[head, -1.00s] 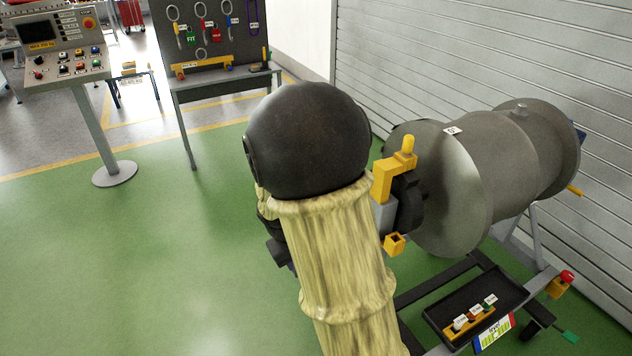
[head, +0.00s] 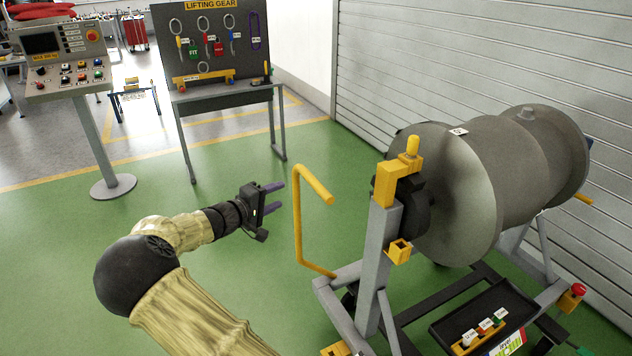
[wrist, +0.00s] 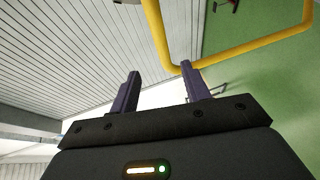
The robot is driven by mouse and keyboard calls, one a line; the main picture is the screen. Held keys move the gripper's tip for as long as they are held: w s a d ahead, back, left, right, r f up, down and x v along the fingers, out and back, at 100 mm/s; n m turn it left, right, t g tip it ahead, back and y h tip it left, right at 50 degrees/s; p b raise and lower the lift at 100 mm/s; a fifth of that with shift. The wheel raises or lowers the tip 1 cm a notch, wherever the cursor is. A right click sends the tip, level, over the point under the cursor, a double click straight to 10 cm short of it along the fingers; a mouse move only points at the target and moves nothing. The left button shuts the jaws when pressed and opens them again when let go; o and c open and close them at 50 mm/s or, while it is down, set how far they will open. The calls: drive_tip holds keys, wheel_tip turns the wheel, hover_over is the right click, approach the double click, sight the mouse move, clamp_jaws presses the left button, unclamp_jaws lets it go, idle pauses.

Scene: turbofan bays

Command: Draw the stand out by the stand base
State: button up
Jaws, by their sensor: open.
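The stand (head: 373,265) is a grey wheeled frame at the right of the head view. It carries a large grey drum-shaped engine module (head: 463,190) lying on its side. The stand base (head: 335,277) is the low grey frame, with a yellow bent handle (head: 298,225) rising at its near left end. My gripper (head: 273,198) is open and empty, just left of the handle's upright and apart from it in the head view. In the wrist view, the open purple fingers (wrist: 160,78) point toward the yellow handle (wrist: 165,45), which crosses beyond the fingertips.
A black tray (head: 470,312) with small labelled items sits low on the stand. A red button on a yellow box (head: 572,297) is at its right. A ribbed grey shutter (head: 430,70) stands behind. A control console (head: 65,65) and lifting gear board (head: 212,45) are farther back.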

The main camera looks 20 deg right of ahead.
sight(316, 179)
drive_tip(key=p+x, duration=0.1)
drive_tip(key=x, duration=0.7)
drive_tip(key=p+x, duration=0.1)
drive_tip(key=x, duration=0.8)
drive_tip(key=shift+d+f, duration=0.2)
drive_tip(key=shift+f, duration=0.05)
clamp_jaws()
